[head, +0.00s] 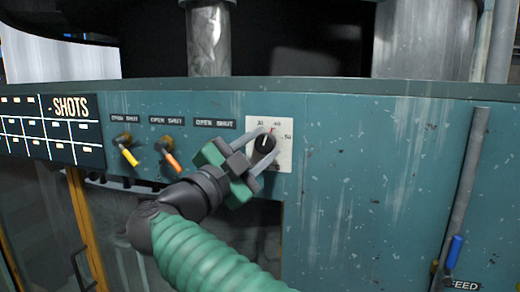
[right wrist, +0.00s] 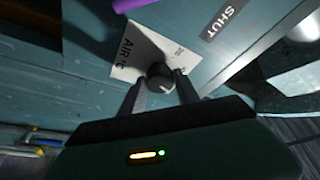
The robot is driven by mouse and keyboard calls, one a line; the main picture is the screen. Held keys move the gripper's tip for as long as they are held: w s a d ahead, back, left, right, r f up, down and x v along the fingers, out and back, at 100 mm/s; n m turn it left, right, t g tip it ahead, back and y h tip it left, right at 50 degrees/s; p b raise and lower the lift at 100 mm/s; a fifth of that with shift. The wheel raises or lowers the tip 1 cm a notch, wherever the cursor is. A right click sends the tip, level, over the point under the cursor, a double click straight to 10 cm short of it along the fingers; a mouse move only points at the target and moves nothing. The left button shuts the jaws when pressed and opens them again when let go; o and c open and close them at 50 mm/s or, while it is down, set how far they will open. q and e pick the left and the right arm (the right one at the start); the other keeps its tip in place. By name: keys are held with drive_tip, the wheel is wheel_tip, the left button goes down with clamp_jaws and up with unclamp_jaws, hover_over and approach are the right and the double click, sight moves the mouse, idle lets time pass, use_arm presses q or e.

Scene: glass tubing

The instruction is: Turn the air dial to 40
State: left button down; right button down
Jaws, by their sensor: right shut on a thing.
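The air dial (head: 264,142) is a black knob on a white scale plate (head: 285,158) on the teal panel. In the head view the marks 30, 40 and 50 can be read, and a red mark shows near 40. The knob's pointer stands close to the red mark. My right gripper (head: 267,146) is shut on the knob, one finger on each side. In the right wrist view the knob (right wrist: 160,76) sits between the two fingertips (right wrist: 160,82), and the plate reads "AIR". My left gripper is not in view.
Yellow (head: 129,155) and orange (head: 171,160) handled valves stand left of the dial under "OPEN SHUT" labels. A "SHOTS" board (head: 50,128) is at far left. A pipe with a blue handle (head: 454,251) is at right. The panel between dial and pipe is clear.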

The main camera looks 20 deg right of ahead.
drive_tip(key=shift+w+a+f+m+g, duration=0.15)
drive_tip(key=shift+m+g, duration=0.15)
drive_tip(key=shift+m, duration=0.3)
drive_tip(key=c, duration=0.9)
unclamp_jaws()
